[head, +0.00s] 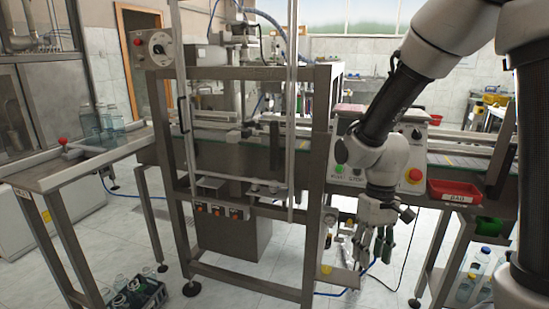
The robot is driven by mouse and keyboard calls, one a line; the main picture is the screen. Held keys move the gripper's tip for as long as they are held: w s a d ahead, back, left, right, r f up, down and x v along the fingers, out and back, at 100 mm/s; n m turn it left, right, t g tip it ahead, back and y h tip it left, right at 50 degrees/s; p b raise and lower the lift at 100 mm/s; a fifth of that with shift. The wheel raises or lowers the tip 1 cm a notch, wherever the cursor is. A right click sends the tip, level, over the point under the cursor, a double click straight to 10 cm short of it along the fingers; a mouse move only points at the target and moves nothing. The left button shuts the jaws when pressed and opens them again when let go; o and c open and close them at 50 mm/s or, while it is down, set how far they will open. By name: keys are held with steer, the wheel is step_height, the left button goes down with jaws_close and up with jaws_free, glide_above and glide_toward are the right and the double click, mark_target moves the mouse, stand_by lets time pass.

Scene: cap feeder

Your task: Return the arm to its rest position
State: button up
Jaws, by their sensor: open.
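My arm comes in from the upper right and bends down in front of the machine frame. My gripper (376,247) hangs at its end, pointing down, below the level of the control box. Its fingers are spread and I see nothing between them. The control box (404,170) with a green button and a red knob is partly hidden behind my arm.
A steel machine frame (317,130) stands left of my arm. A red tray (455,192) sits on the right. A steel side table (60,172) holds glass jars (88,117). A crate (137,297) and bottles (465,287) stand low down.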

steer(key=s+d+r+m+t, duration=0.1)
steer(key=s+d+r+t, duration=0.2)
steer(key=r, duration=0.6)
steer(key=s+d+r+m+t, duration=0.2)
steer(key=s+d+r+t, duration=0.1)
steer(key=s+d+r, duration=0.4)
steer(key=d+r, duration=0.3)
steer(key=shift+d+t, duration=0.25)
steer(key=shift+t, duration=0.15)
steer(key=shift+r, duration=0.1)
